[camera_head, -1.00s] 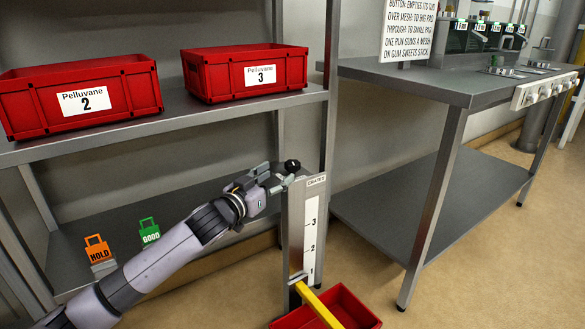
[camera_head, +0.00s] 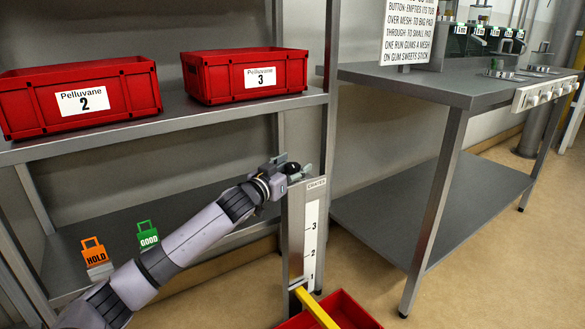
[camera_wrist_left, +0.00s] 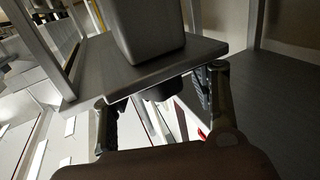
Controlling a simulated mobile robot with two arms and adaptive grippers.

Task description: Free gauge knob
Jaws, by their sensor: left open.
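The gauge (camera_head: 311,245) is an upright grey steel post with a white scale marked 1, 2 and 3. A round black knob (camera_head: 293,168) shows at its top. My left gripper (camera_head: 291,170) is open at the post's top, its fingers on either side of the knob in the head view. Contact with the knob cannot be told. In the left wrist view the two fingers (camera_wrist_left: 166,110) are apart, with a dark rounded shape between them under a steel plate's edge. A yellow bar (camera_head: 316,308) sticks out low on the gauge. My right gripper is not in view.
Red bins marked 2 (camera_head: 80,98) and 3 (camera_head: 245,76) stand on the shelf left of the gauge. An orange HOLD tag (camera_head: 95,252) and a green GOOD tag (camera_head: 147,236) are below. A red bin (camera_head: 345,310) is at the gauge's foot. A steel table (camera_head: 420,84) stands right.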

